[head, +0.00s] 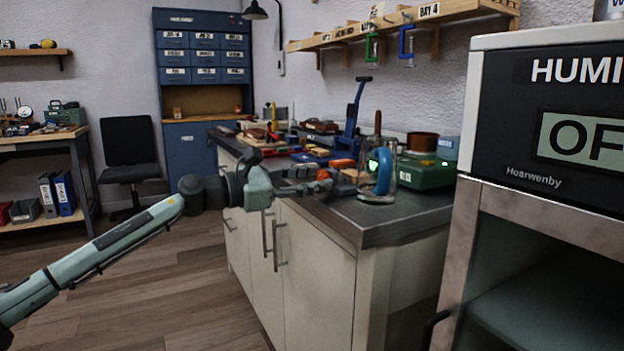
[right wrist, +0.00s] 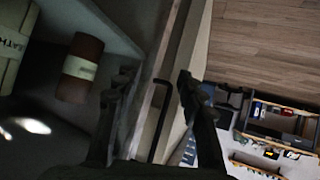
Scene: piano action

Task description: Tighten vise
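My left gripper (head: 318,180) reaches in from the left at the front edge of the workbench (head: 400,219), its fingers pointing right toward the tools on top. I cannot tell for certain which is the vise. My right gripper (right wrist: 158,95) shows in the right wrist view with its dark fingers spread apart, with nothing held between them.
A humidity cabinet (head: 542,192) with a screen starting "OF" stands close at the right. A blue ring-shaped item (head: 384,172) and a green case (head: 427,171) sit on the bench. A labelled brown roll (right wrist: 80,68) lies near my right gripper.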

